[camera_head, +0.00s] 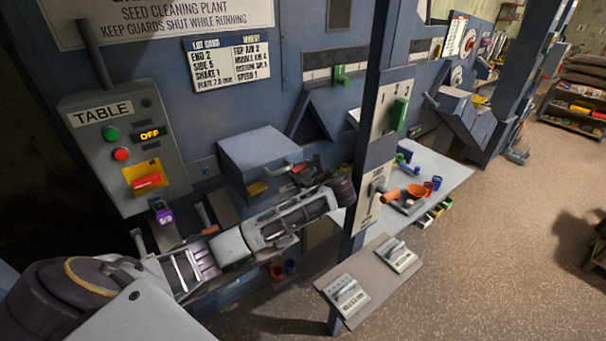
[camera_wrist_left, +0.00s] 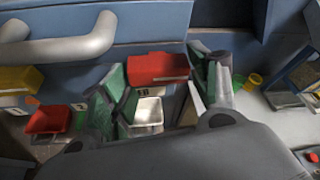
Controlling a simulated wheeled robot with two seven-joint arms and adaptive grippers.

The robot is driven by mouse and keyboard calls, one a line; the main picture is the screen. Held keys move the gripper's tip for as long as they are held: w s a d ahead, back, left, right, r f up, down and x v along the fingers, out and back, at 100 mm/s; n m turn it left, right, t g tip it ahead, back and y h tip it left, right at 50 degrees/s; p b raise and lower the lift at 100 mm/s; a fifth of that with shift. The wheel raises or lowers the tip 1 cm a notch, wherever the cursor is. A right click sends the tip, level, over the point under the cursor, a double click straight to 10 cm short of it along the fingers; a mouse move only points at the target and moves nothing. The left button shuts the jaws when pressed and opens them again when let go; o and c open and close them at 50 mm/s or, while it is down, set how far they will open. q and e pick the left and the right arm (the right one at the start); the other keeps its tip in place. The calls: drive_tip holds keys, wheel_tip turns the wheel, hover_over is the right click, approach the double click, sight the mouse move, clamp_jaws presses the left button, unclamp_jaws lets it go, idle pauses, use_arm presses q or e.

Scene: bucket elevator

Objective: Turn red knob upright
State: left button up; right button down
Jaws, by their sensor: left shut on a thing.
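A red block-shaped knob (camera_wrist_left: 158,67) sits between the green-padded fingers of my left gripper (camera_wrist_left: 163,88) in the left wrist view. It lies sideways there, its long side across the picture. In the head view my left gripper (camera_head: 308,176) is at the front of the blue-grey box, shut on the red knob (camera_head: 299,168), of which only a small bit shows. Another red knob (camera_head: 147,181) on a yellow plate is on the TABLE control box, apart from my gripper; it looks slightly tilted. My right gripper is not in view.
The grey TABLE box (camera_head: 120,145) has green and red buttons and a display reading OFF. A grey bent handle (camera_wrist_left: 62,45) is close to my left gripper. A blue post (camera_head: 366,120) stands right of my arm. A white table (camera_head: 440,172) with small cups lies beyond.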

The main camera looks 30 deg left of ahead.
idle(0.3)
use_arm(q)
drive_tip(key=o, duration=0.9)
drive_tip(key=shift+o, duration=0.2)
drive_tip(key=shift+d, duration=0.1)
drive_tip(key=v, duration=0.7)
drive_tip(key=shift+s+d+r, duration=0.1)
drive_tip(key=shift+s, duration=0.05)
